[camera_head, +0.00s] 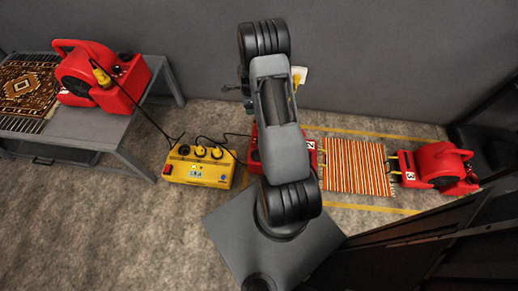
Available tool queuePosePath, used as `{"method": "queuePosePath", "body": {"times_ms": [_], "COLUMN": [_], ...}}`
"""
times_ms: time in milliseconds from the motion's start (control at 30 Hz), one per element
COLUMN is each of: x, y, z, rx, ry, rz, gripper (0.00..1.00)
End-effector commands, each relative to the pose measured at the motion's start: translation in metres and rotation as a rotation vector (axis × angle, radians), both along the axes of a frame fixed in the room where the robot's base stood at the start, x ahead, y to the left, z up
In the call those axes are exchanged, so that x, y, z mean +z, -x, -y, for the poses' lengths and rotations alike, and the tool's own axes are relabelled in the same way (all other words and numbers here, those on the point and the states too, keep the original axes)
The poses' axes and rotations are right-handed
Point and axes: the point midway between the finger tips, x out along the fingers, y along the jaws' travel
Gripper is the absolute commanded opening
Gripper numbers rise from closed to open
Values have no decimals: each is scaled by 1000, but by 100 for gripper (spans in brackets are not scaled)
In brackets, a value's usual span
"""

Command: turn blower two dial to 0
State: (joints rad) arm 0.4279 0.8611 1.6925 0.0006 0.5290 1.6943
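Blower two (312,158) is a red unit on the floor in the middle, marked with a white "2" label. My arm crosses over it, so only red edges show on either side. Its dial is hidden in this view. A small dark part at the far end of my arm, left of the upper link, looks like my gripper (232,88). It appears above and to the left of blower two, near the wall. It is too small and too covered to tell whether its fingers are open or shut.
A yellow power box (200,168) with plugs and black cables sits left of blower two. A red blower (128,80) and patterned rug stand on a grey table (85,140). A striped rug (357,166) and blower three (440,165) lie right.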

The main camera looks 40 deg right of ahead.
Motion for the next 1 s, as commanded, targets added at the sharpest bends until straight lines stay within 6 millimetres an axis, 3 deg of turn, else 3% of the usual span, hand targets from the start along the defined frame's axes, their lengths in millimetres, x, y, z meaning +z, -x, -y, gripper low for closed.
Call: {"method": "queuePosePath", "body": {"times_ms": [33, 100, 200, 433, 1000], "x": [-49, -86, -125, -171, -272], "y": [4, 9, 15, 24, 25], "z": [9, 17, 25, 32, 32], "rx": [-86, -192, -306, -425, -431], "ry": [-11, -19, -28, -35, -36], "rz": [-15, -25, -36, -48, -49], "gripper": [65, 65, 65, 65, 65]}}
